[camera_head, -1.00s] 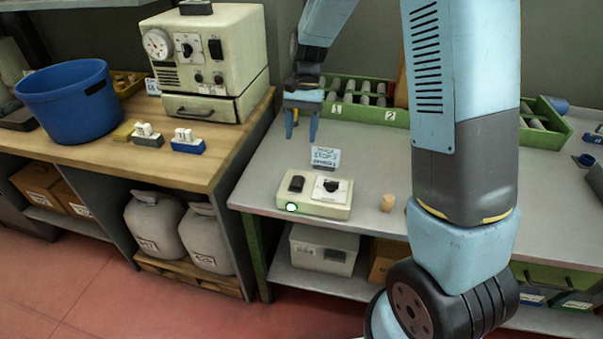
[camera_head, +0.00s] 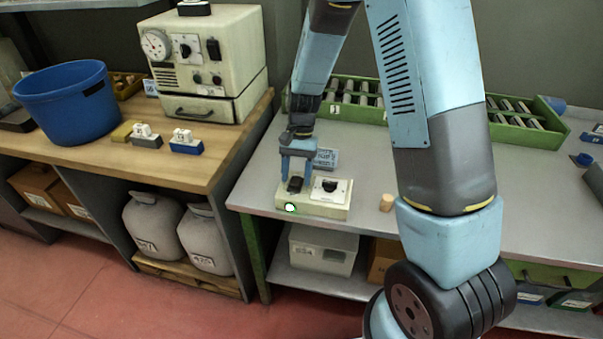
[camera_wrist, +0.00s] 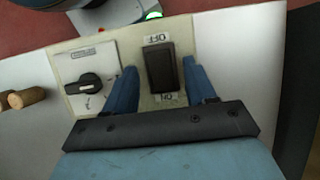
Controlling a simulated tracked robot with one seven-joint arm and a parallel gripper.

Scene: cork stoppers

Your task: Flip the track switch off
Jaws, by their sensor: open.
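The track switch is a black rocker (camera_wrist: 161,68) on a cream control box (camera_head: 326,208) at the front edge of the grey bench. In the wrist view an OFF label (camera_wrist: 158,38) is at its far end and an ON label at its near end. The rocker (camera_head: 295,184) also shows in the head view. My gripper (camera_wrist: 163,78) is open, with one blue finger on each side of the rocker. It also shows in the head view (camera_head: 297,178), pointing down over the box. I cannot tell whether the fingers touch the box. A green lamp (camera_head: 290,208) glows on the box front.
A black rotary knob (camera_head: 330,185) sits beside the rocker on the same box. A cork (camera_head: 386,202) stands to the right. A small sign (camera_head: 326,158) is behind the box, and a green tray (camera_head: 350,105) lies farther back. The bench on the right has free room.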

